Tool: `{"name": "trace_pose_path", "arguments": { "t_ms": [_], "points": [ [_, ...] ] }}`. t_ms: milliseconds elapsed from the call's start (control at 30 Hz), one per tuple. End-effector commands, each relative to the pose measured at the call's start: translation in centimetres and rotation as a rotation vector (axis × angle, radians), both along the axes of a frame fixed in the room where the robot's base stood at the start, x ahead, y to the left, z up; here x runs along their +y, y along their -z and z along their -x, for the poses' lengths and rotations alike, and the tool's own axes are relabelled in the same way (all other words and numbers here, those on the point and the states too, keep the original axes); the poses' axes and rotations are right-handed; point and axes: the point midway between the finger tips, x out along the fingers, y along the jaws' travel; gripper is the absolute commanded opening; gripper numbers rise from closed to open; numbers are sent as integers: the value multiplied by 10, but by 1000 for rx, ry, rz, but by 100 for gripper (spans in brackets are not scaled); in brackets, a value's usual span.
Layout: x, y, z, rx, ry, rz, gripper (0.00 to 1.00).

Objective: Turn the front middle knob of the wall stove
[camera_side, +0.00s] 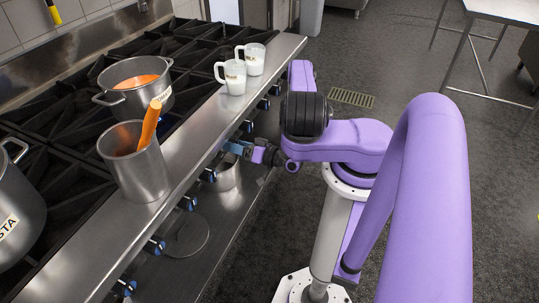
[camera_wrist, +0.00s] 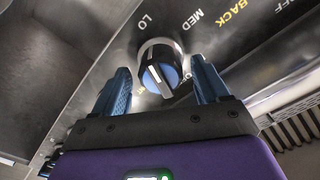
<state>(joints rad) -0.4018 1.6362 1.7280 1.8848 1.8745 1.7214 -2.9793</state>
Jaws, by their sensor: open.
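The stove knob (camera_wrist: 160,76) in the wrist view is round and black with a blue face and a pale grip bar across it, tilted in the picture. It sits on the metal front panel (camera_wrist: 100,60) beside the labels LO and MED. My gripper (camera_wrist: 160,64) is open, with one blue finger on each side of the knob. A gap shows between the knob and the left finger; the right finger is close to it, and contact is unclear. In the side view my gripper (camera_side: 234,148) is at the stove's front, below its edge, and hides this knob.
Other knobs, such as one nearer the camera (camera_side: 208,175), line the front. On the stove (camera_side: 175,165) stand a metal container (camera_side: 138,180) with an orange item, a pot (camera_side: 130,98) and two white mugs (camera_side: 234,82). Floor (camera_side: 395,60) behind my arm is open.

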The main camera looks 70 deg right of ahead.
Motion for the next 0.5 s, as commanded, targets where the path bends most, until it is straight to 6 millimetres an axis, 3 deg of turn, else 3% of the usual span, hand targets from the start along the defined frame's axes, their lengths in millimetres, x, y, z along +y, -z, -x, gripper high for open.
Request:
{"name": "trace_pose_path", "arguments": {
  "t_ms": [500],
  "points": [
    [0,0,50,-2,5,1,74]
  ]
}}
